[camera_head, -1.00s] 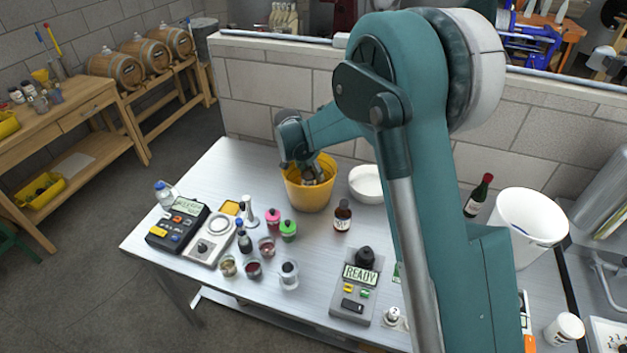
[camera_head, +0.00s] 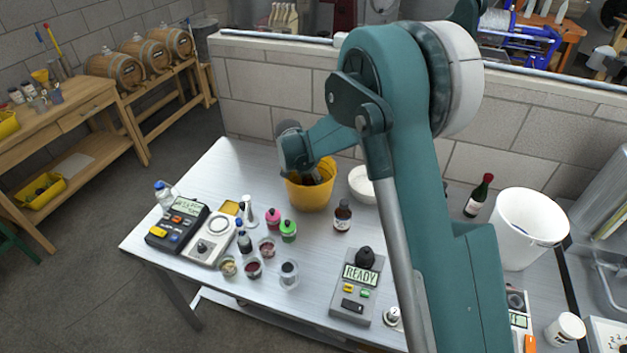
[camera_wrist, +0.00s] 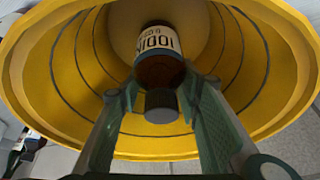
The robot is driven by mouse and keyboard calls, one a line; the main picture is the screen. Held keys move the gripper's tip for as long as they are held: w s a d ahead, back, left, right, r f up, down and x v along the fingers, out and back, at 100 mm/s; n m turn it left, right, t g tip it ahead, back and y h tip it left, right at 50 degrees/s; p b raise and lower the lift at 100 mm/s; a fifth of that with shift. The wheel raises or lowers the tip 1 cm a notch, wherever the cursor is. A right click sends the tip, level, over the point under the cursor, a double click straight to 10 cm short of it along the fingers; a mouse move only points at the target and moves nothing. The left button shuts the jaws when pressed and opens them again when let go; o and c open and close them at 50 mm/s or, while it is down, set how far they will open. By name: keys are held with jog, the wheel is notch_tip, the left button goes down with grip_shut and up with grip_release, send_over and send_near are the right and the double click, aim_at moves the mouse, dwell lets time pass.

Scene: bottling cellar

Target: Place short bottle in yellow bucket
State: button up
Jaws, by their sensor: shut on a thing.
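The yellow bucket (camera_head: 309,196) stands at the back of the metal table. In the wrist view its yellow wall (camera_wrist: 60,70) surrounds my fingers. My gripper (camera_wrist: 163,92) reaches down into the bucket and is shut on a short brown bottle (camera_wrist: 160,42) with a white label and a dark cap. The cap end points toward the wrist camera. I cannot tell whether the bottle touches the bucket floor. In the head view my gripper (camera_head: 314,174) shows at the bucket mouth, and the held bottle is mostly hidden.
A brown labelled bottle (camera_head: 342,217) stands right of the bucket, and a white bowl (camera_head: 361,184) stands behind it. Pink (camera_head: 273,219) and green (camera_head: 288,231) bottles stand in front. A READY device (camera_head: 357,287) and large white bucket (camera_head: 527,230) are farther right.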

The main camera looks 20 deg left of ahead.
aim_at(305, 183)
jog(key=shift+f, duration=0.15)
jog(key=o, duration=1.1)
jog(key=shift+o, duration=0.2)
jog(key=v, duration=1.2)
jog(key=shift+r+p, duration=0.2)
jog(key=shift+p, duration=0.2)
